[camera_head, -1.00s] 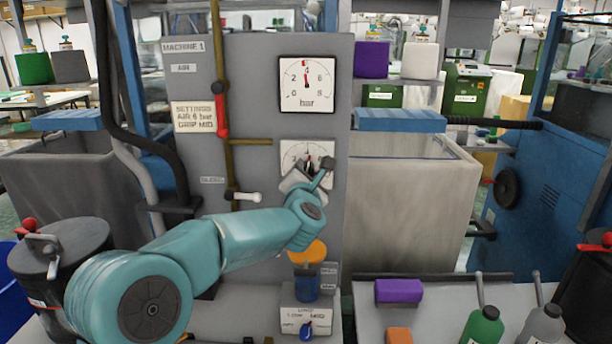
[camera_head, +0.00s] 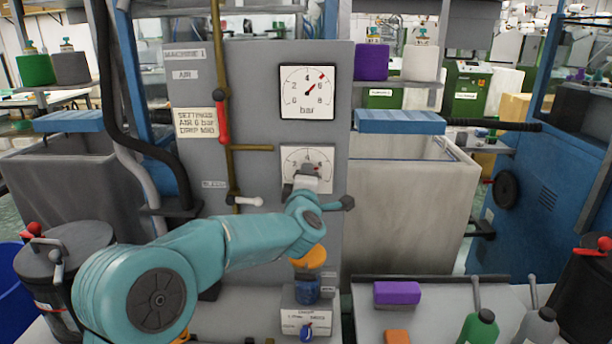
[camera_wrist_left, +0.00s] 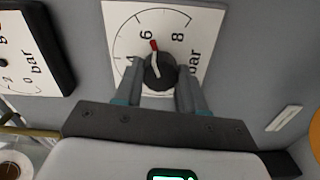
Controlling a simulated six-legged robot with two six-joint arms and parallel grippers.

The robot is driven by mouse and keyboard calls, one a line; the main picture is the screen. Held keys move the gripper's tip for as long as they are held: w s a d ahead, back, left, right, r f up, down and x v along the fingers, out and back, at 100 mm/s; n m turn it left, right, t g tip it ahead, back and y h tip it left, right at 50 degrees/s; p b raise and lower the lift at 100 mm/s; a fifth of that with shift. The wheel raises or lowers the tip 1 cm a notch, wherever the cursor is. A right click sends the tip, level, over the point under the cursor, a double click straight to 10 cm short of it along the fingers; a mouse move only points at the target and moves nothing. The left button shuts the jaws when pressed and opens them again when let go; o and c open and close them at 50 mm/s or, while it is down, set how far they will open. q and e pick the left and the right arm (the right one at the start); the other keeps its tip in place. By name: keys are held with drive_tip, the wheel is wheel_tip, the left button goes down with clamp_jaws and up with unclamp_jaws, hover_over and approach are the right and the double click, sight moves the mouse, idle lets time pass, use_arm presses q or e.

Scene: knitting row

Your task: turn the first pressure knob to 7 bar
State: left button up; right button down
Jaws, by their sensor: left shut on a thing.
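The upper gauge (camera_head: 295,109) on the grey Machine 1 panel has a white face marked 0 to 8 bar. Its needle points to the upper right, near the 6. Below it is a second white dial plate (camera_head: 323,157), partly hidden by my left gripper (camera_head: 306,184). In the left wrist view this plate (camera_wrist_left: 118,24) carries a round black knob (camera_wrist_left: 160,72) with a white and red pointer. The pointer is close to the 6, slightly towards the 8. My left gripper (camera_wrist_left: 159,90) is shut on the knob, one finger on each side. My right gripper is not in view.
A settings label (camera_head: 195,122) reads air 6 bar. A red lever (camera_head: 223,122) and a white-handled valve (camera_head: 246,201) sit on the pipe left of the dials. An orange knob (camera_head: 310,257) is below. Purple (camera_head: 397,293) and orange blocks lie on the right-hand table.

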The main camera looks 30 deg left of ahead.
use_arm(q)
drive_tip(key=shift+a+r+m+p, duration=0.15)
drive_tip(key=shift+m+p, duration=0.65)
drive_tip(key=shift+m, duration=1.4)
drive_tip(key=o, duration=1.1)
drive_tip(key=shift+c, duration=0.2)
drive_tip(key=b+v, duration=0.2)
drive_tip(key=v, duration=1.4)
drive_tip(key=shift+d, duration=0.25)
drive_tip(key=shift+s, duration=0.1)
